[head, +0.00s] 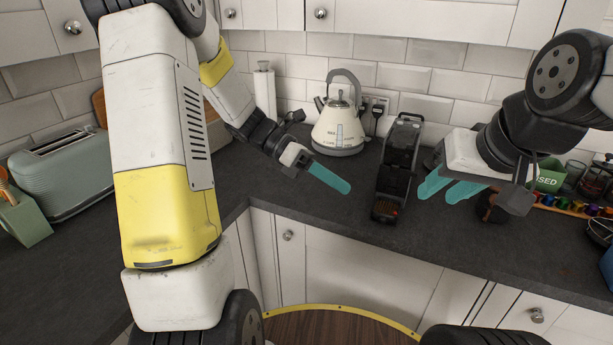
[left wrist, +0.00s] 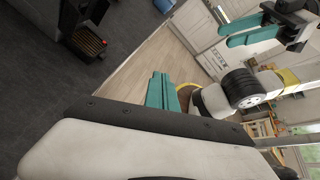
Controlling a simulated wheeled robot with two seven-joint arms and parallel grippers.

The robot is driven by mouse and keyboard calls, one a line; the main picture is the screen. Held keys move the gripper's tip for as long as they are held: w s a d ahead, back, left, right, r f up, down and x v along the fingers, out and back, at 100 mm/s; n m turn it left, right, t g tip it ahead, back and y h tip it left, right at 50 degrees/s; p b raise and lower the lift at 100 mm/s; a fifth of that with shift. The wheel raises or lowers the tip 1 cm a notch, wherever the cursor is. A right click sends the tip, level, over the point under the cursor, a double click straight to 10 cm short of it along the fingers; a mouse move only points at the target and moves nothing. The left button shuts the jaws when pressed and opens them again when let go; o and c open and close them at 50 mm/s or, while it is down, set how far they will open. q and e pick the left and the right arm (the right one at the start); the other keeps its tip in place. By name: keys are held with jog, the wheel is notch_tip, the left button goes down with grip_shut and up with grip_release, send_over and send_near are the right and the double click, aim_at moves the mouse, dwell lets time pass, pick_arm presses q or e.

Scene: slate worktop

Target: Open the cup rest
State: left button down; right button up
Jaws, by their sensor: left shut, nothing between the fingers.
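The black coffee machine (head: 400,150) stands upright near the front edge of the worktop. Its cup rest (head: 384,211) seems to be the low dark part at the front, with a reddish patch; I cannot tell its exact position. The machine also shows at the upper left of the left wrist view (left wrist: 91,40). My left gripper (head: 344,187) is shut and empty, left of the machine and apart from it. Its teal fingers lie together in the left wrist view (left wrist: 160,93). My right gripper (head: 447,187) is open, right of the machine, with its fingers apart and nothing between them.
A cream kettle (head: 338,131) stands behind and left of the machine. A green toaster (head: 62,170) is far left. The worktop between kettle and front edge is mostly clear.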

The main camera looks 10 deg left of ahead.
pick_arm(q)
jog(key=s+a+r+m+t+y, duration=0.4)
jog(key=s+a+m+y, duration=0.1)
jog(key=m, duration=0.6)
jog(key=s+a+r+m+t+y, duration=0.4)
jog(key=s+a+m+t+y, duration=0.1)
jog(key=m, duration=0.6)
jog(key=shift+s+a+r+t, duration=0.35)
jog(key=shift+s+a, duration=0.35)
jog(key=shift+s, duration=0.45)
